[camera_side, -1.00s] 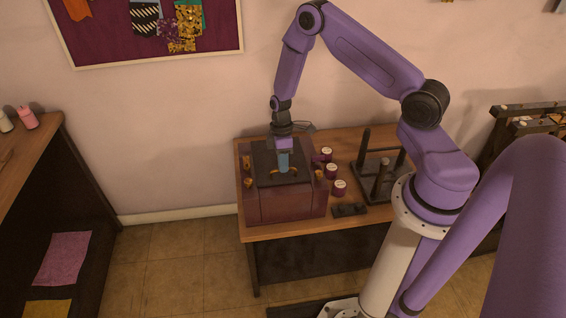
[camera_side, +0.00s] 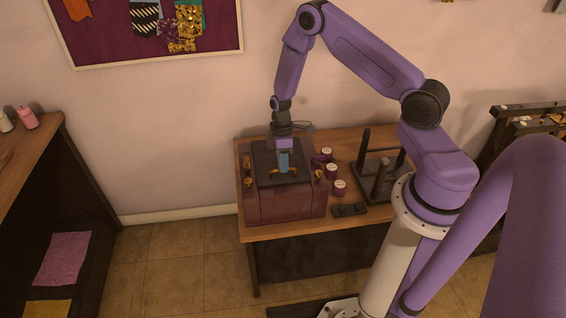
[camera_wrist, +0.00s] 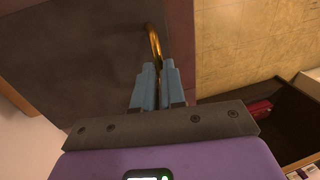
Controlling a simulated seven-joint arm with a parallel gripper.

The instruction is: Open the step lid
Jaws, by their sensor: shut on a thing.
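The step box (camera_side: 285,203) is a dark red chest on the wooden table, with a dark flat lid (camera_side: 264,162) on top. The lid looks closed in the side view. A brass handle (camera_side: 272,172) stands on the lid; it also shows in the wrist view as a curved golden bar (camera_wrist: 154,42). My gripper (camera_side: 284,170) points down over the lid. In the wrist view its blue fingers (camera_wrist: 158,68) are close together on the near end of the handle. The fingers hide part of the handle.
Several small white-topped jars (camera_side: 331,170) stand right of the box, beside a dark rack with upright posts (camera_side: 383,170). A small dark block (camera_side: 349,210) lies at the table's front edge. Brass fittings (camera_side: 247,177) sit at the box's sides. The wall is close behind.

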